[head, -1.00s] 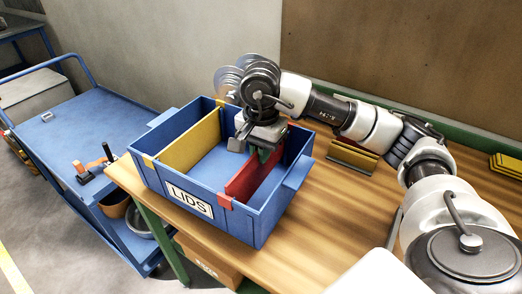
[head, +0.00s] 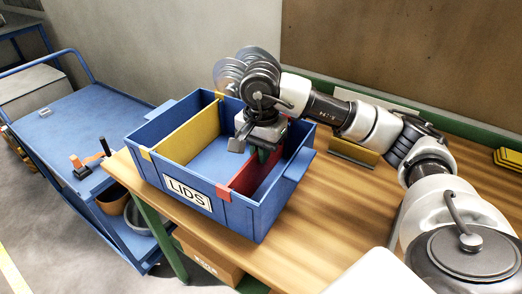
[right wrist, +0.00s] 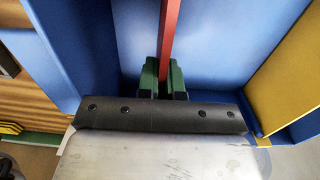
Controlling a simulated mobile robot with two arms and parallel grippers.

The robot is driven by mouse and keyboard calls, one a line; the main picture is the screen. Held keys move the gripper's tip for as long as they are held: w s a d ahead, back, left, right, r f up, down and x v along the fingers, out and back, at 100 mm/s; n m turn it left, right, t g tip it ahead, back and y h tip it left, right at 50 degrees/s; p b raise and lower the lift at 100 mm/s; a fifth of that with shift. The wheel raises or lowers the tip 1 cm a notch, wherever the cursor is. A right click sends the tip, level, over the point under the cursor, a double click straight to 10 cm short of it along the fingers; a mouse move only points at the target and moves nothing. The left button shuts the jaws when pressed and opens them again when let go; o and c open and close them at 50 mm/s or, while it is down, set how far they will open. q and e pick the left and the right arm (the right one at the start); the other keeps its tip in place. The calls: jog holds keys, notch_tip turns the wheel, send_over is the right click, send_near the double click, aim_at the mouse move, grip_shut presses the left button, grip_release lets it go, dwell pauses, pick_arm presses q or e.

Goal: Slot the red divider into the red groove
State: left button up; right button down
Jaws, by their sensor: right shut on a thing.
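The blue bin (head: 247,222) labelled LIDS stands on the wooden table. The red divider (head: 248,178) is upright inside its right half, its near end beside the red mark (head: 223,193) on the front rim. My right gripper (head: 262,150) is above the bin, shut on the red divider. In the right wrist view the green fingertips (right wrist: 164,82) pinch the thin top edge of the red divider (right wrist: 171,30). The divider's lower edge and far end are hidden, so I cannot tell how deep it sits. My left gripper is out of view.
A yellow divider (head: 188,138) stands in the bin's left part. A yellow piece in a dark holder (head: 355,150) and a yellow stack (head: 507,160) are farther right on the table. A blue cart (head: 70,135) stands to the left.

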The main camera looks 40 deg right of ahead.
jog(key=shift+f+b, duration=0.4)
jog(key=shift+f, duration=0.1)
jog(key=c, duration=1.2)
grip_release()
notch_tip(320, 180, up, 11)
jog(key=shift+f+p, duration=0.1)
jog(key=shift+p, duration=0.45)
